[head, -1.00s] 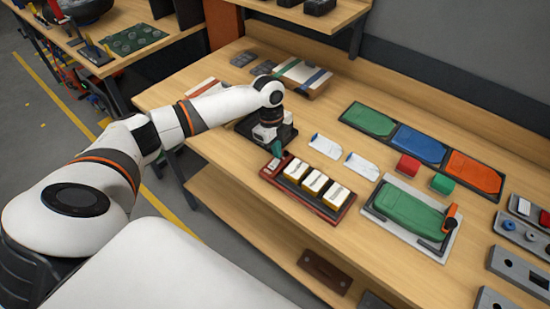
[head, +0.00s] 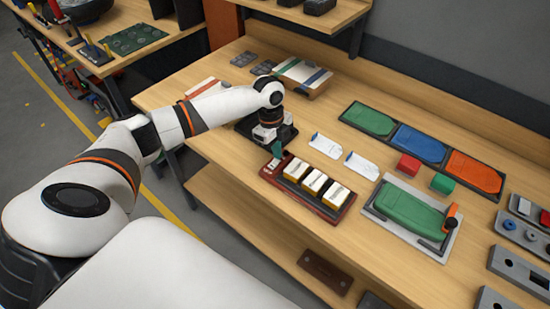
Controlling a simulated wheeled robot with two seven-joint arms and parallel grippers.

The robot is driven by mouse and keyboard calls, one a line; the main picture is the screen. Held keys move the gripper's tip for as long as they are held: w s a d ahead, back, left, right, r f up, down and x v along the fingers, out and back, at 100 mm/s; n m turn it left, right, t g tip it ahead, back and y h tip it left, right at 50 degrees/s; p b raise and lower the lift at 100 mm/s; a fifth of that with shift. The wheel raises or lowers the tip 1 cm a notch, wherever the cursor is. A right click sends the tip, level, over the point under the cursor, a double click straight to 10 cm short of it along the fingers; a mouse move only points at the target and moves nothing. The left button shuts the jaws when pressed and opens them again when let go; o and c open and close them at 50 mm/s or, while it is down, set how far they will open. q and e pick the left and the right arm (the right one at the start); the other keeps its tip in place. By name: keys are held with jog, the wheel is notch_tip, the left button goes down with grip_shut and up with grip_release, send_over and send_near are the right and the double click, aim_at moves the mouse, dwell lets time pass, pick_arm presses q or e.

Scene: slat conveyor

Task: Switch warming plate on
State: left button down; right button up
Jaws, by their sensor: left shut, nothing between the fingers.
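A dark red unit (head: 337,213), which looks like the warming plate, lies near the front edge of the wooden table and bears a row of 3 white-and-yellow blocks (head: 313,182). My left gripper (head: 275,159) points down at the left end of this unit, with its teal fingers shut and empty. The fingertips are at or just above that end; I cannot tell if they touch it. The gripper partly covers that end, so any switch there and its position are too small or hidden to read. My right gripper is not in view.
A green piece in a grey fixture (head: 408,212) with an orange handle lies to the right. Two white tags (head: 361,165), a red block (head: 408,165) and a green block (head: 442,184) lie behind. Green, blue (head: 417,144) and orange panels are farther back.

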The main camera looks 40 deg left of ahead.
aim_at(276, 160)
pick_arm(q)
jog(key=shift+f+b, duration=0.35)
jog(key=shift+f, duration=0.45)
notch_tip(276, 160, up, 7)
jog(key=p, duration=0.7)
jog(key=shift+r, duration=0.15)
dwell(0.6)
